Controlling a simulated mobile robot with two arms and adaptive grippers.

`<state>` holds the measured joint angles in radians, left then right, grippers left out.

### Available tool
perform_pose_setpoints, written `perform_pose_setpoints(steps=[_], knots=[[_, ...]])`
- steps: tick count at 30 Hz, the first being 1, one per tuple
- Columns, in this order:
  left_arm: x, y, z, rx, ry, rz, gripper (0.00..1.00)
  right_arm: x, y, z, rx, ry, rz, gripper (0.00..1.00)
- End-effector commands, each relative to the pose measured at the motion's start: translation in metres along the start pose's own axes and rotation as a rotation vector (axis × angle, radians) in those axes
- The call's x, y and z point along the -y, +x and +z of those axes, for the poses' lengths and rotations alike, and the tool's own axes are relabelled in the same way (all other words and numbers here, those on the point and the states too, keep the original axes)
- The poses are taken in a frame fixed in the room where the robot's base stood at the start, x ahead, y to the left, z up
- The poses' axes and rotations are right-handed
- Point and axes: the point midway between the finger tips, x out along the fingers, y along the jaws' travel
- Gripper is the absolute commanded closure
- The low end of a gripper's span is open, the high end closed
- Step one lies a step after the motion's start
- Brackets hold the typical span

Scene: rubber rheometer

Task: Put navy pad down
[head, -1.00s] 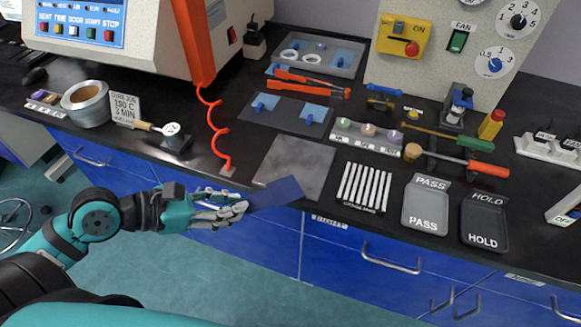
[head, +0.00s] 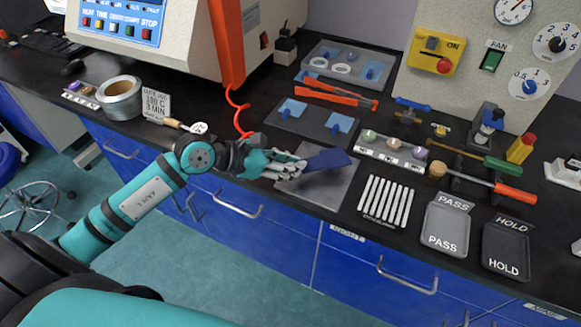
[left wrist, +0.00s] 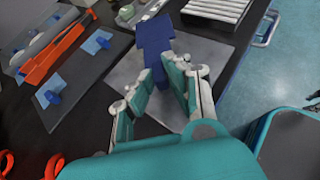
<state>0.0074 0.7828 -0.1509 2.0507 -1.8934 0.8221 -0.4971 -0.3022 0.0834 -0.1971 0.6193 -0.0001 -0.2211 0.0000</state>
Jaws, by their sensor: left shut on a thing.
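The navy pad (head: 328,160) is a dark blue piece held at the fingertips of my left gripper (head: 299,166). It is over the grey square sheet (head: 318,189) on the bench; I cannot tell whether it touches the sheet. In the left wrist view the navy pad (left wrist: 155,48) extends beyond the two fingers of my left gripper (left wrist: 168,72), with the grey sheet (left wrist: 205,57) below. The fingers hide the pad's near end. My right gripper is in neither view.
A rack of white strips (head: 387,199), a PASS tray (head: 446,229) and a HOLD tray (head: 507,249) lie right of the sheet. A dark mat with light blue pads (head: 293,112) lies behind.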

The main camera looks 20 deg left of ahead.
Motion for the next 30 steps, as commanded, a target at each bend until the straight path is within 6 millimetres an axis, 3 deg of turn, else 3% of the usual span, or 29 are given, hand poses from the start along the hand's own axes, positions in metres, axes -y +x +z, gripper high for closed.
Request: perform_pose_setpoints(steps=[5,28,29,30], knots=[[0.000,0.009,-0.017,0.000,-0.002,0.000,1.00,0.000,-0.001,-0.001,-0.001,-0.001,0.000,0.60],[0.001,0.015,-0.030,-0.003,-0.001,-0.001,1.00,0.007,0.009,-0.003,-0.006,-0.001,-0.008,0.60],[0.001,0.016,-0.031,-0.004,-0.001,-0.001,0.83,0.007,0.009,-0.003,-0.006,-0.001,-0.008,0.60],[0.001,0.016,-0.031,-0.005,-0.001,-0.002,0.78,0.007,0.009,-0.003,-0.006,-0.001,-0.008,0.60]])
